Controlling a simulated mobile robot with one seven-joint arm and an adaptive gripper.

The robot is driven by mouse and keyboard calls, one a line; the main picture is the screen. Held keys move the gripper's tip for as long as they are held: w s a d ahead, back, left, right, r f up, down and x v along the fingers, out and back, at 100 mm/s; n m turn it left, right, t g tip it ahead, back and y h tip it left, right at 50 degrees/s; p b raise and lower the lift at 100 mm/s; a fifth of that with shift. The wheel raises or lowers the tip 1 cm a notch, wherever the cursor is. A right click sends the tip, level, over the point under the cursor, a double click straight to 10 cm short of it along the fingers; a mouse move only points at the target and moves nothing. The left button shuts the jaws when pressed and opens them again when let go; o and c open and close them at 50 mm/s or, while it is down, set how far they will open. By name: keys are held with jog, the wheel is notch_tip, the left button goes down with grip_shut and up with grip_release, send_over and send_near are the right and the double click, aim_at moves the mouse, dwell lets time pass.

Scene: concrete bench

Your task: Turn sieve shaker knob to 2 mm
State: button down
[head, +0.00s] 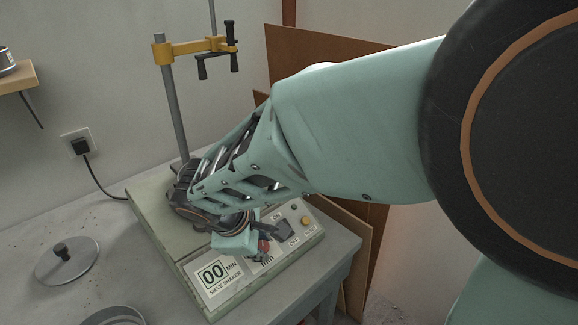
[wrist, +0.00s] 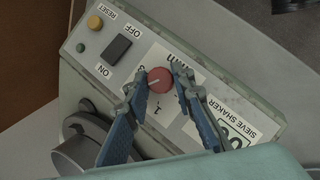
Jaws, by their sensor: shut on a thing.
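The sieve shaker (head: 155,215) is a pale grey-green box on the bench with a sloped front panel. Its red knob (wrist: 160,80) has a white pointer line and sits beside printed scale marks. In the wrist view the line points left, toward one finger. That finger covers part of the scale, so I cannot read the setting. My gripper (wrist: 159,77) has its two blue fingers closed on opposite sides of the knob. In the head view only a little of the red knob (head: 264,246) shows beside my gripper (head: 250,243).
A black ON/OFF switch (wrist: 118,49) and a yellow reset button (wrist: 95,22) are near the knob. A 00 MIN display (head: 212,272) is on the panel's other end. A rod with a yellow clamp (head: 190,48) rises behind. A round lid (head: 67,262) lies on the bench left.

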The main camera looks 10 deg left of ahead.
jog(key=c, duration=1.7)
grip_release()
jog(key=shift+o, duration=0.2)
jog(key=shift+r, duration=0.1)
